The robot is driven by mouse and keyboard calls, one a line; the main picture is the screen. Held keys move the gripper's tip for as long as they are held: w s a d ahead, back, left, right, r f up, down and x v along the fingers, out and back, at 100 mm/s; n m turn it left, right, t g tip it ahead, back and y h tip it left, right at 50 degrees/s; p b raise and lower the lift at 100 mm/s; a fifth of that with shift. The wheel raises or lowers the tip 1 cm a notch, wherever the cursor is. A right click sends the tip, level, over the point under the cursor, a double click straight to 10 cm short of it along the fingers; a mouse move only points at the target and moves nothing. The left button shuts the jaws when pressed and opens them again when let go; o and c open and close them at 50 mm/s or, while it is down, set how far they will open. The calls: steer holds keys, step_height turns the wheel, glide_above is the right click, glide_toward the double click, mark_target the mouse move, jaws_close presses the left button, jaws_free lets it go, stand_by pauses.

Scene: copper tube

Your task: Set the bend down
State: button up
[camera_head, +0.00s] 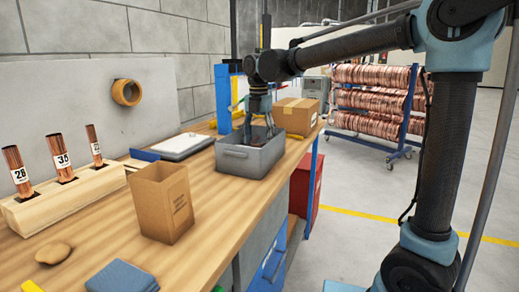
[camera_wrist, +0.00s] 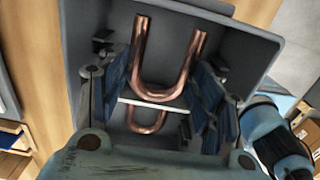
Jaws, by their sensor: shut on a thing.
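A U-shaped copper bend (camera_wrist: 165,92) sits between the two blue-padded fingers of my gripper (camera_wrist: 166,84) in the wrist view. The gripper is shut on it, with its legs pointing to the top of the picture. The grey bin (camera_head: 247,162) stands on the workbench, and my gripper (camera_head: 258,112) reaches down into its opening in the head view. Another copper bend (camera_wrist: 148,127) shows lower in the wrist view, inside the bin, beyond a pale strip. The gap between the held bend and the bin floor cannot be told.
A cardboard box (camera_head: 296,116) stands just behind the bin. An open brown carton (camera_head: 161,203) stands nearer on the workbench (camera_head: 208,235). A wooden block (camera_head: 65,197) holds labelled copper tubes at the left. A rack of copper coils (camera_head: 370,102) stands on the floor beyond.

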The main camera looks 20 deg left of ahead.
mark_target(259, 147)
steer(key=shift+f, duration=2)
steer(key=shift+f, duration=0.1)
steer(key=o, duration=0.8)
step_height(259, 147, up, 12)
